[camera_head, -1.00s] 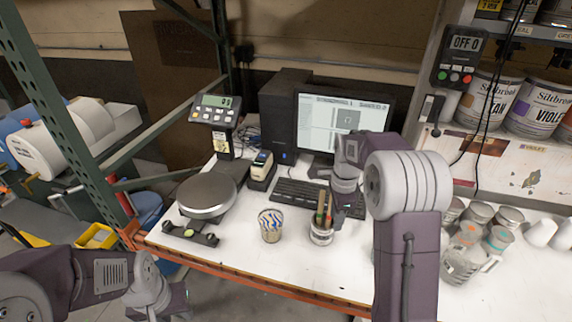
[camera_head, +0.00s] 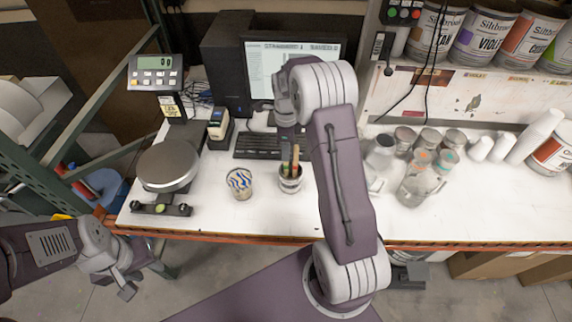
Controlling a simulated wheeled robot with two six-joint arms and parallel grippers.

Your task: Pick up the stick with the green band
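A small metal cup (camera_head: 290,184) holding a few upright sticks stands near the table's front edge. A greenish patch shows low on one stick (camera_head: 285,169); a tan stick (camera_head: 296,157) leans beside it. The bands are too small to tell apart surely. My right gripper (camera_head: 288,142) points down just above the sticks, at their upper ends. Its fingers are small and dark, so I cannot tell whether they are open or touch a stick. My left gripper (camera_head: 146,283) hangs low in front of the table at the left, its fingers apart and empty.
A patterned cup (camera_head: 240,183) stands just left of the stick cup. A round scale (camera_head: 168,166), a keyboard (camera_head: 257,146) and a monitor (camera_head: 262,65) surround it. Jars (camera_head: 428,140) and a clear pitcher (camera_head: 418,185) stand to the right. The front table strip is mostly bare.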

